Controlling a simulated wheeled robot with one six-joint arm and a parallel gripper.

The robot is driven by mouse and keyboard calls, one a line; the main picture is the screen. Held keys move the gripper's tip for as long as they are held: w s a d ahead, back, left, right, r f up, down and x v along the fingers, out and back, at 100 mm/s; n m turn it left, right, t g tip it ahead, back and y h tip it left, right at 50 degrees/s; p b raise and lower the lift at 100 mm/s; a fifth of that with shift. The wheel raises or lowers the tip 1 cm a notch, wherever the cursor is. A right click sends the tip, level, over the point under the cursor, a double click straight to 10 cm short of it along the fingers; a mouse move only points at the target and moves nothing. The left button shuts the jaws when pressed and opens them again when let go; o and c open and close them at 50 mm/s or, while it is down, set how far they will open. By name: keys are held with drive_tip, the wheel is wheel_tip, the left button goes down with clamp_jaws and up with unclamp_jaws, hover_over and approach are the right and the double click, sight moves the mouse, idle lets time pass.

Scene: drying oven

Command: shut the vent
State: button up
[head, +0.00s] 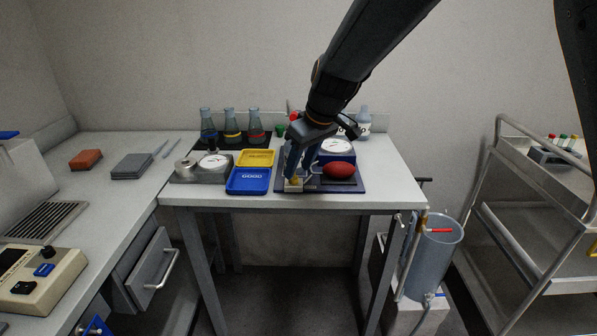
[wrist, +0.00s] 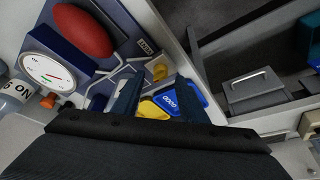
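A dark blue base plate (head: 352,188) on the white table carries a dial gauge (head: 335,146), a red bulb (head: 338,171) and thin metal tubing. In the wrist view the knob (wrist: 159,71) shows between the tips of my gripper (wrist: 157,79). Its two dark blue fingers are apart, with a gap on each side of the knob. In the head view my gripper (head: 298,172) points down over the knob.
A blue tray marked GOOD (head: 248,188) and a yellow tray (head: 256,153) lie left of the base plate. Several flasks (head: 231,128) stand behind. A bottle (head: 364,123) stands behind the gauge. A metal trolley (head: 492,212) is at the right.

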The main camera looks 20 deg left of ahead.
drive_tip(key=v, duration=0.5)
drive_tip(key=s+d+f+m+h, duration=0.1)
drive_tip(key=s+d+f+m, duration=0.3)
drive_tip(key=d, duration=0.5)
drive_tip(key=s+d+f+m+g+h, duration=0.15)
drive_tip(key=s+d, duration=0.35)
drive_tip(key=d, duration=0.5)
drive_tip(key=s+d+f+m+h, duration=0.1)
drive_tip(key=s+d+f+m, duration=0.15)
drive_tip(key=s+d, duration=0.45)
drive_tip(key=s+d+f+m, duration=0.2)
drive_tip(key=s+d+m, duration=0.2)
drive_tip(key=s+d, duration=0.3)
drive_tip(key=shift+s+d+f+g, duration=0.4)
drive_tip(key=shift+d+g, duration=0.05)
drive_tip(key=shift+d, duration=0.65)
drive_tip(key=shift+h, duration=0.25)
